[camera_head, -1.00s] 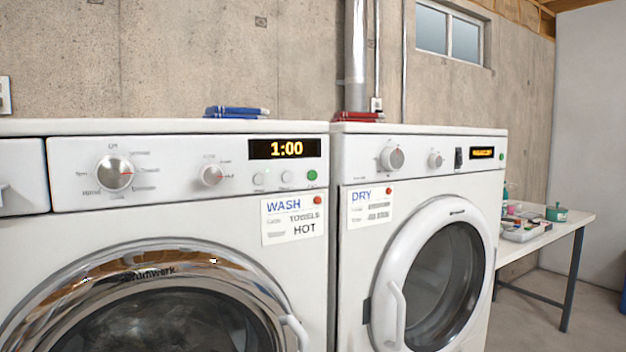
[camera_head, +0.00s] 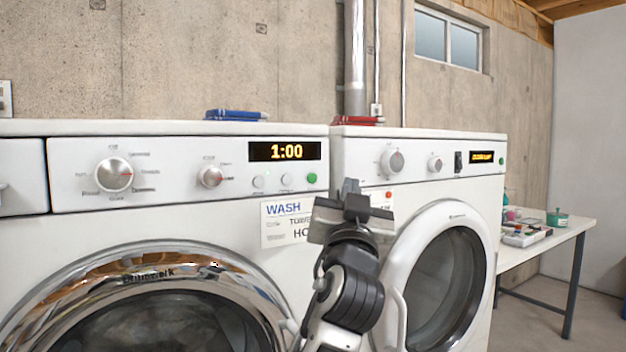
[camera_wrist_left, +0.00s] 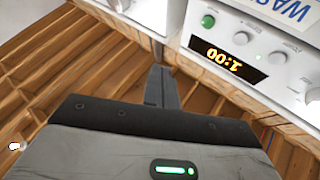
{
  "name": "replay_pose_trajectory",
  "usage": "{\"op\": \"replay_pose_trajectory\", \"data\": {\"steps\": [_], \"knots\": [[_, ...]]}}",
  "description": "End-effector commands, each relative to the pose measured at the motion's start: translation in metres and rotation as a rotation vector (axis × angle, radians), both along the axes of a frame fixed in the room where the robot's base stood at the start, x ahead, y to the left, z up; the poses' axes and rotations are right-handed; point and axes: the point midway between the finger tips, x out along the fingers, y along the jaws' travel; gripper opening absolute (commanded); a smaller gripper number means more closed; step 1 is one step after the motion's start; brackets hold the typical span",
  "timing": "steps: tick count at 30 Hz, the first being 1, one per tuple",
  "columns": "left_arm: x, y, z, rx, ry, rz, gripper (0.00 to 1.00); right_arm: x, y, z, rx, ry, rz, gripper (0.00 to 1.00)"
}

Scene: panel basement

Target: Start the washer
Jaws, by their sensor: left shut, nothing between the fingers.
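The white washer (camera_head: 250,226) stands at the left in the head view, its round chrome-rimmed door closed. Its display (camera_head: 285,151) reads 1:00; the display also shows upside down in the wrist view (camera_wrist_left: 229,63). A large knob (camera_head: 114,175), a smaller knob (camera_head: 211,176), two small white buttons and a green button (camera_head: 312,178) are on its panel. The green button also shows in the wrist view (camera_wrist_left: 208,21). My left gripper (camera_head: 350,186) is shut and empty, a little below and right of the green button, apart from it. It partly hides the WASH card (camera_head: 285,210).
The dryer (camera_head: 450,165) stands right beside the washer, with its own knobs and lit display. A blue item (camera_head: 237,114) and a red item (camera_head: 355,120) lie on top of the machines. A table (camera_head: 560,228) with small things stands at the right.

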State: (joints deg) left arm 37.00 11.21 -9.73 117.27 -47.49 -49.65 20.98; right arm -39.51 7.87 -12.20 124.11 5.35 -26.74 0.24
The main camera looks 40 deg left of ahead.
Motion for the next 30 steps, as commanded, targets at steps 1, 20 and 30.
{"op": "replay_pose_trajectory", "data": {"steps": [1,20,30], "knots": [[0.000,0.000,0.000,0.000,0.000,-0.001,0.00,0.000,0.000,0.000,0.000,0.000,0.000,0.55],[0.027,0.064,-0.001,0.001,0.002,0.000,0.00,-0.001,-0.001,0.001,-0.008,0.004,0.001,0.55],[0.034,0.081,0.000,0.000,0.000,-0.001,0.00,-0.001,0.000,0.000,-0.006,0.006,0.001,0.55]]}}
